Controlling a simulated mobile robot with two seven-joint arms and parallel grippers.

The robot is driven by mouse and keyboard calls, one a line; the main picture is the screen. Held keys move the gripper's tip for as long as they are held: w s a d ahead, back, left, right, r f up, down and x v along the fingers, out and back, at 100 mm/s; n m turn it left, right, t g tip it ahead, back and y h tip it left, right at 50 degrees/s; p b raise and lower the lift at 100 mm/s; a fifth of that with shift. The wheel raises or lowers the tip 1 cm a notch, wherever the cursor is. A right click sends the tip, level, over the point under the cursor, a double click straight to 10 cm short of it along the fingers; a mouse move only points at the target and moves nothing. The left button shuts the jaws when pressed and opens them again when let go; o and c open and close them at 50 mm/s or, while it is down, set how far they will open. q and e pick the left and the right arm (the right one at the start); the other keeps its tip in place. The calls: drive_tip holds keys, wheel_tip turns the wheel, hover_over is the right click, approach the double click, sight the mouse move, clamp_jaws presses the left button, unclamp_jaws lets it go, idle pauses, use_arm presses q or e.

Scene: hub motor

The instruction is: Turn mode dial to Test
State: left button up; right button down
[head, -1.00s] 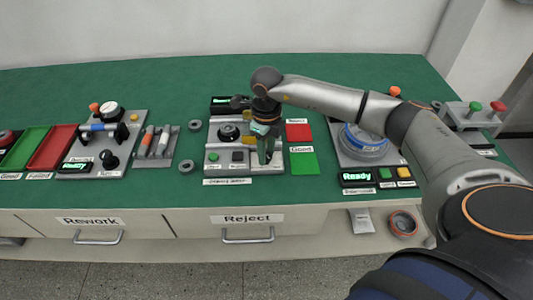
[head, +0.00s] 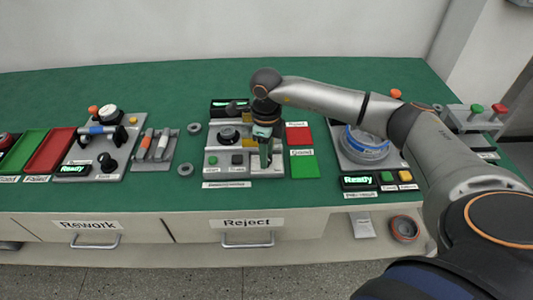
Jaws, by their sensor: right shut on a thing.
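The middle grey test station (head: 213,172) stands on the green table top, with a display at its back, a round black part (head: 228,133) at its left and small buttons in front. My right gripper (head: 265,163) points down over the station's right part. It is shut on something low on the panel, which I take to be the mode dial. The fingers hide it, so its pointer and Test mark cannot be read. My left gripper is not in view.
A red pad (head: 299,134) and a green pad (head: 304,166) lie just right of the station. A station with a blue ring (head: 366,147) is under my right arm. Grey rings (head: 185,169) and a rack (head: 154,149) stand to the left.

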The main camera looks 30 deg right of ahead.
drive_tip(key=c, duration=0.5)
unclamp_jaws()
wheel_tip(320, 180, up, 13)
drive_tip(key=shift+f, duration=0.2)
